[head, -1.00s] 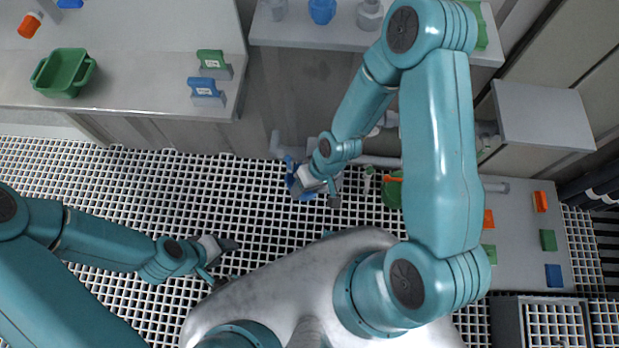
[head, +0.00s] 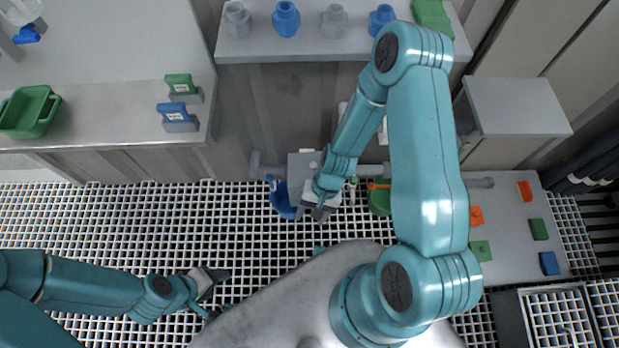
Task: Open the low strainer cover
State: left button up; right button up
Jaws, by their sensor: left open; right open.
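A blue round fitting (head: 283,199) sits low at the pipe (head: 225,172), just left of my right gripper. A grey plate (head: 298,170) stands between the blue fitting and my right forearm; I cannot tell whether it is the strainer cover. A green round fitting (head: 379,201) with an orange handle (head: 377,185) is right of the gripper, partly hidden by my arm. My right gripper (head: 318,211) is open, close to the grey plate; contact cannot be told. My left gripper (head: 220,292) is open and empty over the grating at lower left.
A shelf (head: 258,45) above holds grey and blue vessels. A bench (head: 110,110) at left carries a green tub (head: 30,112) and green and blue clips. A grey panel (head: 510,205) with coloured blocks lies at right. The grating (head: 130,220) at left is clear.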

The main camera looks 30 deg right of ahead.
jog(key=w+d+f+m+t+y+b, duration=0.1)
jog(key=w+d+f+m+y+b, duration=0.15)
jog(key=f+m+b, duration=0.2)
jog(key=w+d+f+m+y+b, duration=0.1)
jog(key=w+d+f+m+b, duration=0.1)
jog(key=d+f+m+b, duration=0.3)
jog(key=m+t+y+b, duration=0.2)
jog(key=m+t+b, duration=0.3)
jog(key=m+t, duration=0.4)
send_near(316, 165)
jog(key=x, duration=0.3)
jog(key=b+x, duration=0.1)
jog(key=x, duration=0.5)
jog(key=shift+w+a+b, duration=0.1)
jog(key=shift+b, duration=0.25)
pick_arm(q)
notch_tip(316, 165, down, 20)
jog(key=shift+d, duration=0.1)
jog(key=shift+r, duration=0.1)
pick_arm(e)
grip_shut()
